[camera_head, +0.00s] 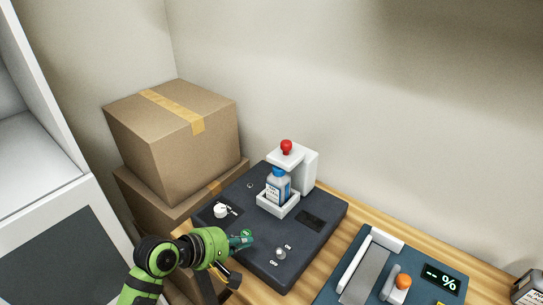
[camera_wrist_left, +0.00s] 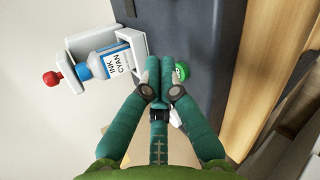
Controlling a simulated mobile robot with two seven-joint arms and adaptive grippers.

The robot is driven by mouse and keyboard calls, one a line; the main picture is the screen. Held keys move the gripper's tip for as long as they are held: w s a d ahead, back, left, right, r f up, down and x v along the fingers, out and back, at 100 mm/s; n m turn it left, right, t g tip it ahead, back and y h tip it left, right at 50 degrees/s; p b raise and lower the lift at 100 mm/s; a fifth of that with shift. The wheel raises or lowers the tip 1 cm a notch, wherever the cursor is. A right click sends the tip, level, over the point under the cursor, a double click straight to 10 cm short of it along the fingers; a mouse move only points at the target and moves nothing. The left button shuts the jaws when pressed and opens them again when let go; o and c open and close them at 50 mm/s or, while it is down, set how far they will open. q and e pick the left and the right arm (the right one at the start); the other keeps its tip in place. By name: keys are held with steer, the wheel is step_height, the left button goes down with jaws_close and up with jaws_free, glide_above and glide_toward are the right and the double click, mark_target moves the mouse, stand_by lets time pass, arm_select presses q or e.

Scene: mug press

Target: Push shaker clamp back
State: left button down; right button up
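The shaker is a dark box (camera_head: 318,238) on the wooden table. Its white clamp (camera_head: 308,165) has a red knob (camera_head: 286,147) on top and stands over a white cradle (camera_head: 290,208). An ink bottle with a blue cap (camera_head: 278,184) stands upright in the cradle; its label reads INK CYAN in the left wrist view (camera_wrist_left: 112,62). There the clamp and red knob (camera_wrist_left: 52,78) lie at the left. My left gripper (camera_head: 248,236) is over the front part of the shaker, apart from the clamp. Its fingers (camera_wrist_left: 160,68) are together, with nothing seen between them.
A white knob (camera_head: 221,210) and a small grey knob (camera_head: 281,253) sit on the shaker. A green round part (camera_wrist_left: 182,71) lies beside my fingertips. Cardboard boxes (camera_head: 167,144) stand at the left. A blue-grey device with an orange knob (camera_head: 403,281) stands at the right.

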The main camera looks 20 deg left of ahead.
arm_select(q)
steer(key=w+a+r+n+t+h, duration=0.1)
steer(key=w+a+r+n+t, duration=0.1)
steer(key=r+n, duration=0.4)
steer(key=w+a+r+n+t+h, duration=0.1)
steer(key=w+a+r+n+t, duration=0.2)
steer(key=w+r+n, duration=0.3)
step_height(320, 180, up, 2)
steer(key=shift+a+r+n+h, duration=0.2)
steer(key=shift+a+n+h, duration=0.1)
steer(key=shift+a+n, duration=0.3)
arm_select(e)
steer(key=shift+w, duration=0.3)
arm_select(q)
steer(key=shift+w+d, duration=0.1)
steer(key=shift+w, duration=0.1)
arm_select(e)
steer(key=shift+a, duration=0.15)
arm_select(q)
steer(key=p, duration=0.2)
glide_toward(286, 151)
steer(key=w+d, duration=0.1)
steer(key=w, duration=0.5)
steer(key=shift+w+d+r, duration=0.1)
steer(key=shift+w+d, duration=0.2)
arm_select(e)
step_height(286, 151, up, 2)
steer(key=shift+r, duration=0.25)
